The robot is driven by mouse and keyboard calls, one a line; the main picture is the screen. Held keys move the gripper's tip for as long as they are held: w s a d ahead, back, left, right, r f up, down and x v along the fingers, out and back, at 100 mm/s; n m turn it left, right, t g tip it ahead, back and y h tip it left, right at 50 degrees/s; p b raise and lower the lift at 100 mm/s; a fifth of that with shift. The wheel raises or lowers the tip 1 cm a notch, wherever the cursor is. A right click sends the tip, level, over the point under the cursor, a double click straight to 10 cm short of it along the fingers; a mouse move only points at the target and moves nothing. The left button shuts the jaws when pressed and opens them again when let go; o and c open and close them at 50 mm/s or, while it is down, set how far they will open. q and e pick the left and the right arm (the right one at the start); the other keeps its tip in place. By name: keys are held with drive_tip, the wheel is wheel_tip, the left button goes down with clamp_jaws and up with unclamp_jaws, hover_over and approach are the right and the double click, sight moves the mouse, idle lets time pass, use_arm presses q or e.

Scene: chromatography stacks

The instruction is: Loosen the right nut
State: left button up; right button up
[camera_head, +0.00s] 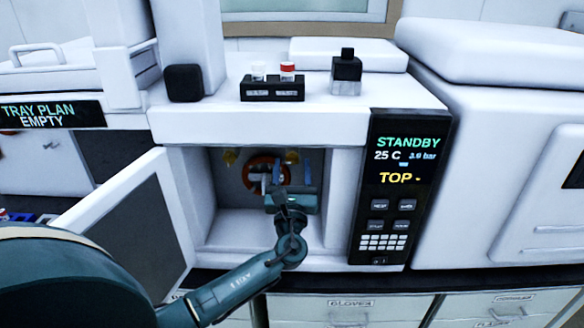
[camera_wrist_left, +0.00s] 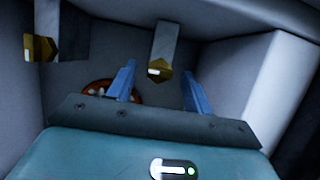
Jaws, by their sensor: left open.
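The right nut (camera_head: 292,156) is a small brass fitting high inside the open compartment of the white instrument. It also shows in the left wrist view (camera_wrist_left: 158,70), at the end of a grey stem. My left gripper (camera_head: 292,168) reaches into the compartment and is open. In the left wrist view its blue fingers stand on either side of the right nut, with gaps visible; I cannot tell how far in depth they are from it. A second brass nut (camera_head: 229,158) sits to the left, and also shows in the left wrist view (camera_wrist_left: 40,47). My right gripper is not in view.
An orange-red ring (camera_head: 252,166) sits on the compartment's back wall, partly behind my gripper. The compartment door (camera_head: 125,215) stands open at left. A display panel (camera_head: 402,160) reads STANDBY and TOP. A black vial rack (camera_head: 272,94) and dark bottle (camera_head: 346,68) stand on top.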

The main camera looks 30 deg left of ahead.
use_arm(q)
drive_tip(key=shift+c, duration=0.4)
drive_tip(key=c, duration=0.9)
